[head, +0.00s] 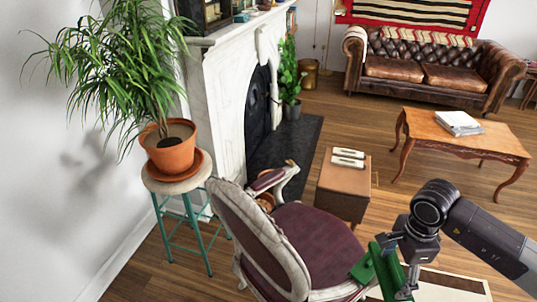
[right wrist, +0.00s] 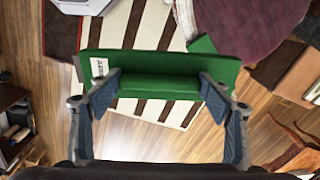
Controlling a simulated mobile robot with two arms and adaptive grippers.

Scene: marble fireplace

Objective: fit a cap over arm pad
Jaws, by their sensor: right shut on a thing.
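The armchair (head: 315,245) has a white frame and purple upholstery. Its far arm pad (head: 268,180) is purple and bare in the head view. The near arm is partly hidden behind a green cap (head: 372,268). My right gripper (head: 397,262) is shut on this cap, above the chair's near right side. In the right wrist view, both fingers grip the cap's raised middle (right wrist: 160,84), and its wide flat panel spreads beyond them. The purple seat (right wrist: 245,20) lies past the cap's upper right. I cannot tell whether the cap touches the near arm. My left gripper is not in view.
A brown box (head: 342,185) with white items on top stands right of the chair. A wooden coffee table (head: 470,140) and leather sofa (head: 435,75) are farther back. A potted plant (head: 168,155) on a stool is at left. Wooden floor (head: 400,195) is clear between.

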